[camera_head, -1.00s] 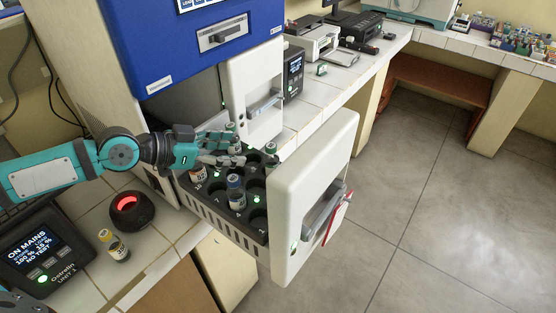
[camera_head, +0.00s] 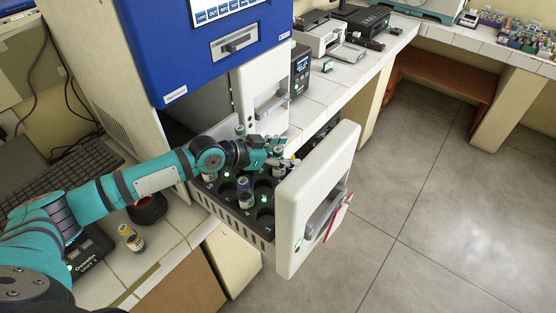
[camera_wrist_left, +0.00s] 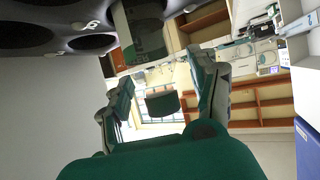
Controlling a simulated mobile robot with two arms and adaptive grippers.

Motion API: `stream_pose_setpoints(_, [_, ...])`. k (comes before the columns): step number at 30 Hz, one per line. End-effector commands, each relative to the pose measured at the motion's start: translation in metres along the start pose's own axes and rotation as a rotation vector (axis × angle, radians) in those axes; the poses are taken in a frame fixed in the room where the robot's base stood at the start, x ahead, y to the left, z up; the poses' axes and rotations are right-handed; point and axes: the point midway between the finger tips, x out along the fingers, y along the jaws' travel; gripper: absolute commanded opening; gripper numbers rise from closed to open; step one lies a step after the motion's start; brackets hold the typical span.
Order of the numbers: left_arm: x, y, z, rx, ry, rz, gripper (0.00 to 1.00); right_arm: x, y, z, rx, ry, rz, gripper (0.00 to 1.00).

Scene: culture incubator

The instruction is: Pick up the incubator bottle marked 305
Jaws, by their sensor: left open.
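The open incubator drawer holds a black rack (camera_head: 227,202) with several round wells and a few bottles. One bottle (camera_head: 279,153) stands at the rack's right, by the drawer front, at my left gripper (camera_head: 281,161). Other bottles stand at the left (camera_head: 209,167), front middle (camera_head: 245,194) and back (camera_head: 240,131). I cannot read 305 on any of them. Contact is not clear. My right gripper is not in view.
The white drawer front (camera_head: 318,200) stands close to the right of my left gripper. The blue incubator housing (camera_head: 205,60) rises behind the drawer. A yellow-capped bottle (camera_head: 131,238) stands on the tiled bench at left. Open floor lies right.

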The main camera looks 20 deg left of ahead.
Motion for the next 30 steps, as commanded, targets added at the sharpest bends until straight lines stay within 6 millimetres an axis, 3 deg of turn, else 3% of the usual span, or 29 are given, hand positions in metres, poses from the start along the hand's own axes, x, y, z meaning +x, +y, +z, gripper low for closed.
stream_pose_setpoints(4, [0.016, -0.001, -0.002, -0.001, 0.001, 0.0, 0.61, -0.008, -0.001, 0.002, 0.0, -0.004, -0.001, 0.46])
stream_pose_setpoints(12, [0.02, -0.001, 0.0, 0.0, 0.001, -0.001, 0.61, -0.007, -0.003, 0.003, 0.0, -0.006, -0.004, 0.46])
stream_pose_setpoints(26, [0.019, -0.001, 0.0, 0.0, 0.001, -0.001, 0.01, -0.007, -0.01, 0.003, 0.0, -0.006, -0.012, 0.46])
stream_pose_setpoints(30, [0.019, -0.001, 0.0, -0.001, 0.001, -0.001, 0.0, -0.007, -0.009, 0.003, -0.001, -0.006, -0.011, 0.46])
